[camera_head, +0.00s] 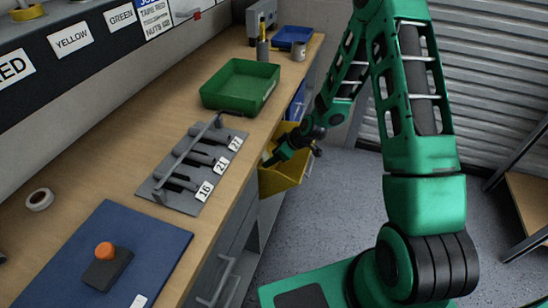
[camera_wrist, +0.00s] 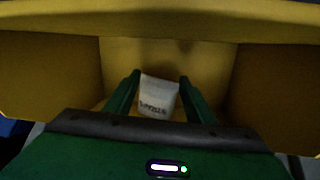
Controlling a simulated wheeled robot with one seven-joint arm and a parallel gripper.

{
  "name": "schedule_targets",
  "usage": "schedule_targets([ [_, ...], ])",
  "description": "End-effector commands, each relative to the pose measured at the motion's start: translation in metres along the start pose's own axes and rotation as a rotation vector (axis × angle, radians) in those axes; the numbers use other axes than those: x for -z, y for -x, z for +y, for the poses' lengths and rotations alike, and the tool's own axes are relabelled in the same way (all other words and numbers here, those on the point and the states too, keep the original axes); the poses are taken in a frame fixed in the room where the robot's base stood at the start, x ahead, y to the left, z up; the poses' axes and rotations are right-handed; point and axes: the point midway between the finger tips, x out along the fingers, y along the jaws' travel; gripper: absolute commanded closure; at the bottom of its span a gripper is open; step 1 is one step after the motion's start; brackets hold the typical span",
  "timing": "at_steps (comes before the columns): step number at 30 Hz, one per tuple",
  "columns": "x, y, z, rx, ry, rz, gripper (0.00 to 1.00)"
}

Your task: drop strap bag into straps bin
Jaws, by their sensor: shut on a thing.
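The strap bag (camera_wrist: 158,97) is a small white packet with dark printing, seen between my gripper's fingers in the wrist view. My gripper (camera_wrist: 158,92) is shut on it. In the wrist view, yellow walls surround the bag and fingers. In the head view, the yellow bin (camera_head: 283,177) hangs at the right side of the bench, and my gripper (camera_head: 268,163) reaches into its mouth. The bag cannot be made out in the head view. Any label on the bin is hidden.
A blue bin (camera_head: 297,103) sits beside the yellow one, partly behind my arm. On the bench (camera_head: 150,150) are a green tray (camera_head: 240,84), a grey rack with numbered tools (camera_head: 194,163), a blue mat (camera_head: 150,245) and a tape roll (camera_head: 40,199). Open floor (camera_head: 320,215) lies right of the bench.

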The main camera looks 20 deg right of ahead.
Motion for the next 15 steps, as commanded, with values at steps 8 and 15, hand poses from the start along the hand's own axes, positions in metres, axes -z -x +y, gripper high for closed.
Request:
schedule_targets([
  [8, 0.0001, 0.0003, 0.0001, 0.0, 0.0, 0.0, 0.29],
  [15, 0.0001, 0.0065, 0.0006, -0.001, -0.001, 0.0, 0.29],
])
